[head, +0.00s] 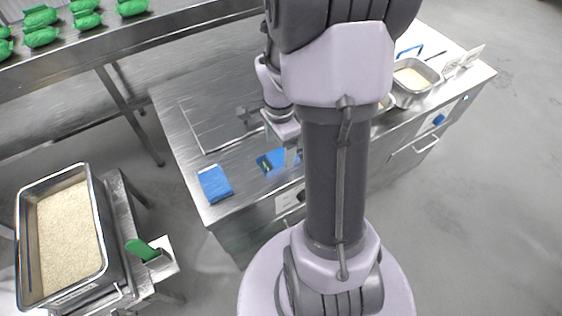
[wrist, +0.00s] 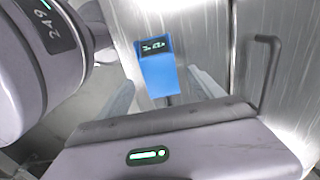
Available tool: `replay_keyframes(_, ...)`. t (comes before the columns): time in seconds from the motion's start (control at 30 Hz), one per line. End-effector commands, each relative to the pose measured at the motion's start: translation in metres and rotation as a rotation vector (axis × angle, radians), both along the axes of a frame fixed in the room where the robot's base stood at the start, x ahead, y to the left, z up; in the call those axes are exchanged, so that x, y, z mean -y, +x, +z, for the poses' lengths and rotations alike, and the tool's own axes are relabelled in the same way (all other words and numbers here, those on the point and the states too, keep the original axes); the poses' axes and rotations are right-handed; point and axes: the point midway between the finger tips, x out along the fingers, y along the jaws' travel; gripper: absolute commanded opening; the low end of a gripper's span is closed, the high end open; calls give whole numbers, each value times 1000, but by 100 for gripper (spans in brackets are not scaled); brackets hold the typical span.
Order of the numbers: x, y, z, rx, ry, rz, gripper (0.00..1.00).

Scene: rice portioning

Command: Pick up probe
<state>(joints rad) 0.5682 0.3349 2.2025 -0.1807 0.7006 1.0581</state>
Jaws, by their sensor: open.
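The probe shows in the wrist view as a blue body (wrist: 157,75) with a small dark display at its top and a dark stem below. It stands between the two grey fingers of my gripper (wrist: 163,92), which are apart, with no clear contact seen. The stem's lower end is hidden behind the gripper body. In the head view my gripper (head: 287,146) is low over the steel worktop, and a blue item (head: 268,162) shows just under it, partly covered by it.
A blue folded item (head: 214,184) lies near the worktop's (head: 190,165) front left corner. A rice tray (head: 104,236) and a green-handled tool (head: 141,250) are at the left. Green packs (head: 41,38) lie on the back conveyor. A steel pan (head: 413,91) is at the right.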

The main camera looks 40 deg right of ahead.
Motion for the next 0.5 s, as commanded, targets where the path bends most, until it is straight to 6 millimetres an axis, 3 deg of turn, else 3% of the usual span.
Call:
replay_keyframes(0.2, 4, -3, -45, -3, 2, 1, 76)
replay_keyframes(0.4, 4, -2, -44, 0, 0, 1, 76)
replay_keyframes(0.5, 4, -2, -44, 0, 0, 1, 59)
